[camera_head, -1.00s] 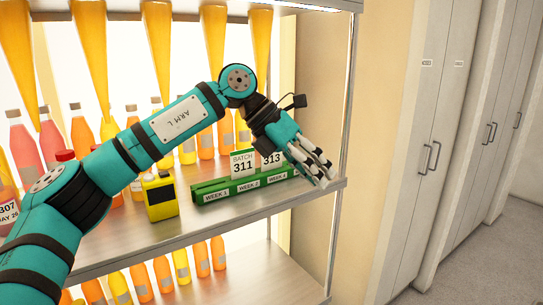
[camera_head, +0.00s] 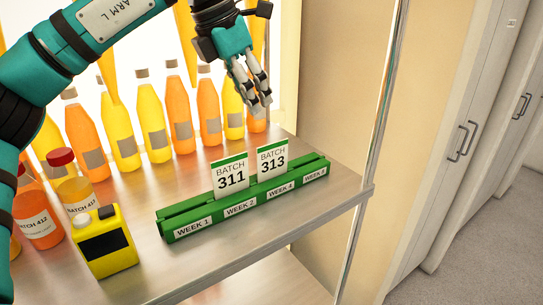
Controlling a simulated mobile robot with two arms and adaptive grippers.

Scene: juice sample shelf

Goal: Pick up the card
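Two white cards with green tops stand upright in a green rack (camera_head: 170,228) on the shelf. The card reading BATCH 311 (camera_head: 230,178) stands above the WEEK 2 label. The card reading BATCH 313 (camera_head: 272,160) stands to its right, near the WEEK 4 label. My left gripper (camera_head: 258,105) hangs above and behind the cards in the picture, fingers pointing down, with no card in it. Its fingers are close together and I cannot tell whether they are open or shut. My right gripper is not in view.
Bottles labelled BATCH 412 (camera_head: 38,222) stand at far left, and a row of orange and yellow bottles (camera_head: 180,115) stands behind. A metal post (camera_head: 386,100) rises at the shelf's right corner.

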